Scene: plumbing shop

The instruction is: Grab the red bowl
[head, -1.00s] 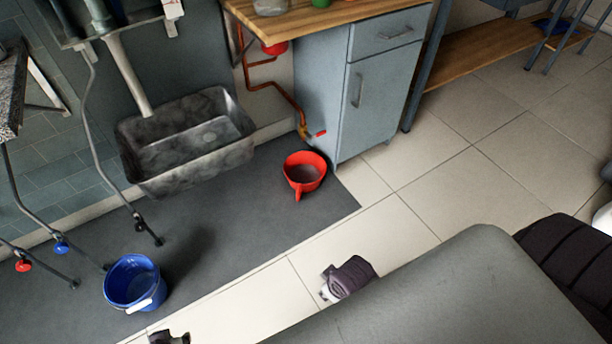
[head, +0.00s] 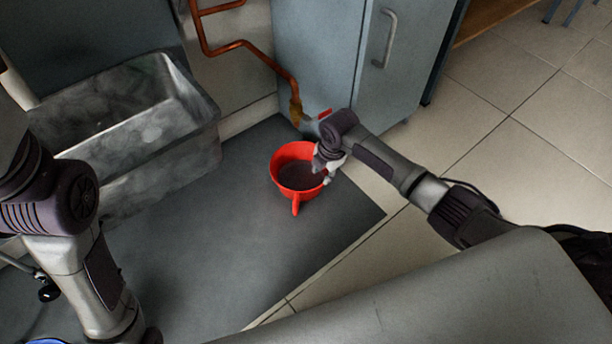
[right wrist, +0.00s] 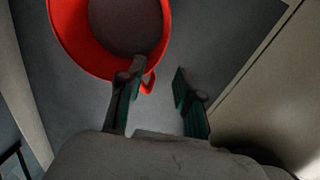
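The red bowl (head: 284,158) stands upright on the dark grey mat, below the copper pipe end, with its handle toward me. It holds something dark, or its inside is in shadow. My right gripper (head: 325,175) is at the bowl's right rim in the head view. In the right wrist view the bowl (right wrist: 82,45) fills the top left, and my right gripper (right wrist: 155,88) is open, its fingers apart with grey floor between them. The left finger overlaps the rim near the handle; I cannot tell whether it touches. My left arm shows at the left, but its gripper is out of view.
A grey stone sink (head: 130,120) stands left of the bowl. A blue-grey cabinet (head: 345,60) rises behind it, and a copper pipe (head: 245,45) with a red-handled tap ends just above it. A blue bucket's rim (head: 45,341) shows at the bottom left. The mat in front is clear.

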